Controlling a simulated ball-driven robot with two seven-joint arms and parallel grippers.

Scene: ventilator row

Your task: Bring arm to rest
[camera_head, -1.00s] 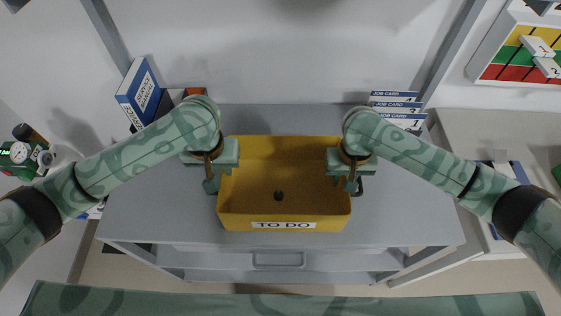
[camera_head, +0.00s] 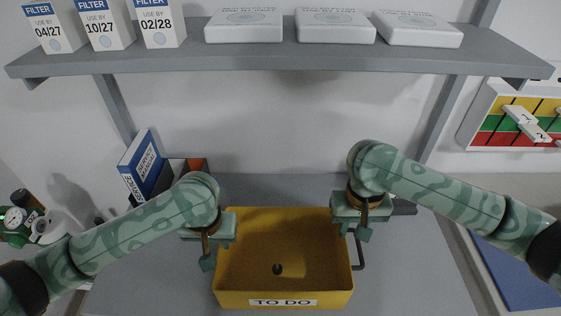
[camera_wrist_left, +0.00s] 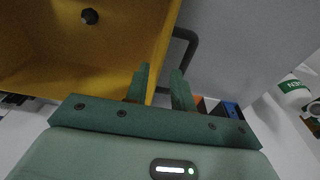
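My left gripper (camera_head: 207,257) is at the crate's left side. In the left wrist view, its two green fingers (camera_wrist_left: 160,88) are apart with nothing held; a dark crate handle (camera_wrist_left: 190,45) shows beyond the fingertips. My right gripper (camera_head: 355,232) is at the crate's right side, its fingers apart, just behind the right dark handle (camera_head: 359,262), which shows free of it. Both arms are bent over the worktop.
A shelf (camera_head: 270,62) crosses above, bearing filter boxes (camera_head: 160,22) and white packs (camera_head: 335,27). A blue service manual (camera_head: 140,165) stands back left. A coloured board (camera_head: 515,120) hangs right.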

